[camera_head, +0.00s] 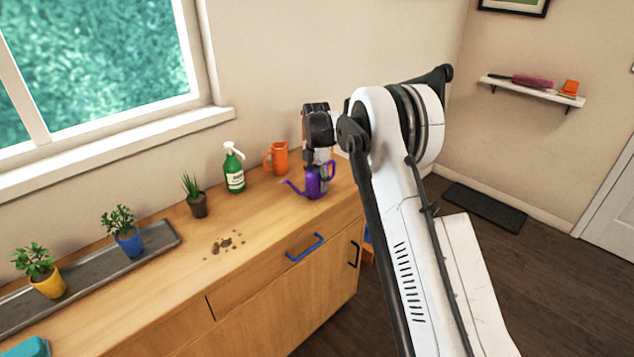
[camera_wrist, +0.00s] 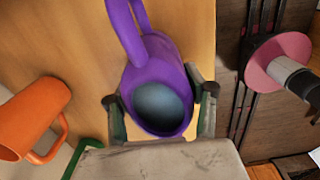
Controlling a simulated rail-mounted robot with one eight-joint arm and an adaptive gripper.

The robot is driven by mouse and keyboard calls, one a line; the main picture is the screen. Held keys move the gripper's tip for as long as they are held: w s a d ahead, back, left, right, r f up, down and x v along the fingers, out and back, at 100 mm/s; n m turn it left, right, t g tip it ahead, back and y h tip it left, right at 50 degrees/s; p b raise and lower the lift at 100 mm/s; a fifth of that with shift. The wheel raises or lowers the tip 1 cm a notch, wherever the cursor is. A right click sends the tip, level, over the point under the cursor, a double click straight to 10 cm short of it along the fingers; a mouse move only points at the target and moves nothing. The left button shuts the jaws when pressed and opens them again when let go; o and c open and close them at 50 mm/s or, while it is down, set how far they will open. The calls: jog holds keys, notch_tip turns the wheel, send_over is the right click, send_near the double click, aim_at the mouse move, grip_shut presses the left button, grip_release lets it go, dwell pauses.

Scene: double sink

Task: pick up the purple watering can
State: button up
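The purple watering can (camera_head: 318,182) appears upright near the right end of the wooden counter, its spout pointing left. My gripper (camera_head: 319,158) reaches down over it from above. In the wrist view the can (camera_wrist: 160,62) lies between the two fingers of my gripper (camera_wrist: 160,97), one on each side of its round body. Its dark open top faces the camera. The fingers are close to the can's sides, but I cannot tell whether both press on it. The lower part of the can is hidden.
An orange mug (camera_head: 277,157) and a green spray bottle (camera_head: 234,169) stand left of the can. Potted plants (camera_head: 123,232) stand farther left along a grey tray (camera_head: 160,238). Loose dirt (camera_head: 223,245) lies on the counter. The counter's right edge is close to the can.

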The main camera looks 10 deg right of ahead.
aim_at(314, 170)
grip_shut()
jog(key=shift+r, duration=0.15)
jog(key=shift+r, duration=0.3)
jog(key=r, duration=0.2)
jog(key=a+r, duration=0.1)
jog(key=r, duration=0.1)
jog(key=shift+s, duration=0.3)
jog(key=s+a+r, duration=0.2)
jog(key=a, duration=0.1)
jog(key=s+a+r, duration=0.2)
jog(key=s+a+r+b, duration=0.1)
jog(key=s+a+r, duration=0.1)
jog(key=a, duration=0.1)
jog(key=shift+a+r, duration=0.1)
jog(key=shift+a, duration=0.2)
